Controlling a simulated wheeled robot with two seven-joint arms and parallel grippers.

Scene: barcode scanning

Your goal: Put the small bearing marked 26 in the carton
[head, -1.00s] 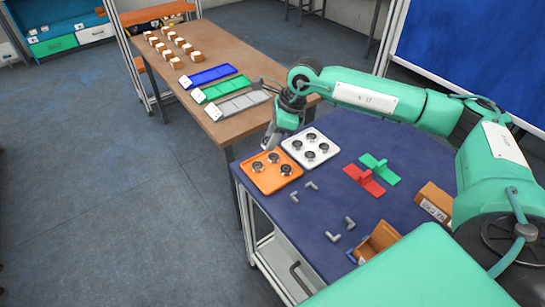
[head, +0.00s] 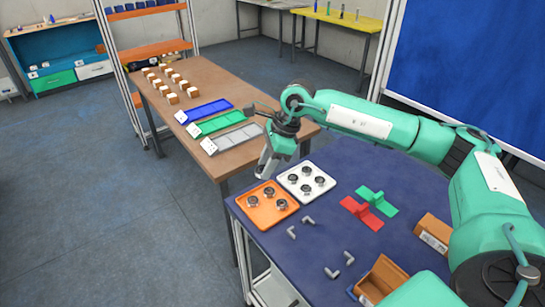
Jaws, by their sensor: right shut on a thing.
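My right gripper (head: 265,169) is shut above the back edge of the orange tray (head: 262,218). It holds a small bearing that is mostly hidden between the fingers, and its mark cannot be read. Several bearings stand in the orange tray, one of them at the left (head: 254,201). Several more bearings stand in the white tray (head: 330,184). An open brown carton (head: 383,277) is at the front of the blue table, partly cut off by my arm. Another brown carton (head: 433,235) with a label lies to its right. My left gripper is not in view.
Several grey elbow fittings (head: 332,272) lie in front. A wooden table (head: 215,91) behind holds blue, green and grey trays and small boxes. The blue table (head: 310,255) has bare room between fittings.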

